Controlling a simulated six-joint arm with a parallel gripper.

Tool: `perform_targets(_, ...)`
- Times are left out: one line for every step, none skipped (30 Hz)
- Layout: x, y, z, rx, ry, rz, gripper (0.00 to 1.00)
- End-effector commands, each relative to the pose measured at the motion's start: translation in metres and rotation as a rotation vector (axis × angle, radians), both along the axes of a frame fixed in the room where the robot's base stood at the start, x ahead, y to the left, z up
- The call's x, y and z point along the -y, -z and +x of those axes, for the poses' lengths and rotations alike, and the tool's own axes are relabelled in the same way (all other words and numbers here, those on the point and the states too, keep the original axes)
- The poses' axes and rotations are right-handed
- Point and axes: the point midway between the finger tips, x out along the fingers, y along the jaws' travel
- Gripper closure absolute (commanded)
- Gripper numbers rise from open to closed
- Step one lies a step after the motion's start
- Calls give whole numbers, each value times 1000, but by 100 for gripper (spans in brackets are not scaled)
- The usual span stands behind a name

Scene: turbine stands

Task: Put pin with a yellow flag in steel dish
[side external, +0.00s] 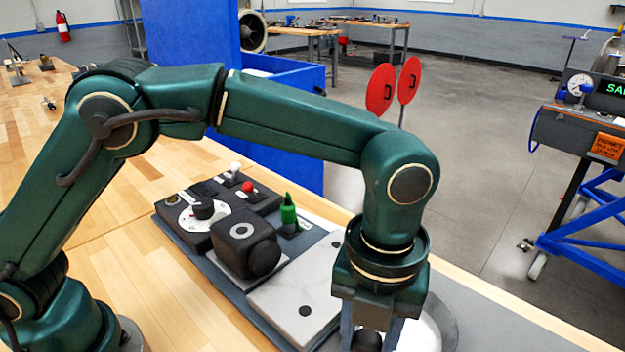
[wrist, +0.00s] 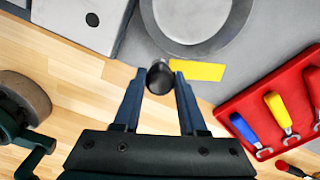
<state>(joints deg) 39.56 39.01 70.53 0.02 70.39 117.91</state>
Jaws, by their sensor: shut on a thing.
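The pin with a yellow flag shows in the wrist view as a round black knob (wrist: 159,78) with a flat yellow flag (wrist: 197,71) reaching out to the right. My gripper (wrist: 160,88) is shut on it, with a finger on each side of the knob. The black knob also shows between my fingers at the bottom of the side external view (side external: 367,341). The steel dish (wrist: 244,27) is a round grey dish at the top of the wrist view, just beyond the pin. In the side external view the dish (side external: 449,322) is partly hidden behind my gripper.
A red tray (wrist: 238,106) with blue- and yellow-handled tools lies right in the wrist view. A grey panel (side external: 300,300) with black fixtures, a red knob and a green switch (side external: 288,213) stands left of my gripper. Bare wooden bench (side external: 130,255) lies nearer my base.

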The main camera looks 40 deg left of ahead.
Motion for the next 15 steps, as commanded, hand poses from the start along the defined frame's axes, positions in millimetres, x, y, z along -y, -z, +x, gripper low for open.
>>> perform_targets(-1,9,-1,-5,0,4,100)
perform_targets(-1,14,-1,-5,0,3,100)
perform_targets(-1,19,-1,-5,0,3,100)
perform_targets(-1,22,-1,-3,0,3,100)
perform_targets(-1,25,-1,-3,0,3,100)
perform_targets(-1,28,0,-3,0,2,100)
perform_targets(-1,29,-1,-3,0,2,100)
perform_targets(-1,30,0,-2,0,1,100)
perform_targets(-1,30,0,-1,0,1,100)
perform_targets(-1,30,0,0,0,1,100)
perform_targets(-1,30,0,0,0,1,100)
perform_targets(-1,29,0,0,0,1,100)
perform_targets(-1,29,0,0,0,1,100)
perform_targets(-1,29,0,0,0,1,100)
perform_targets(-1,30,0,0,0,1,100)
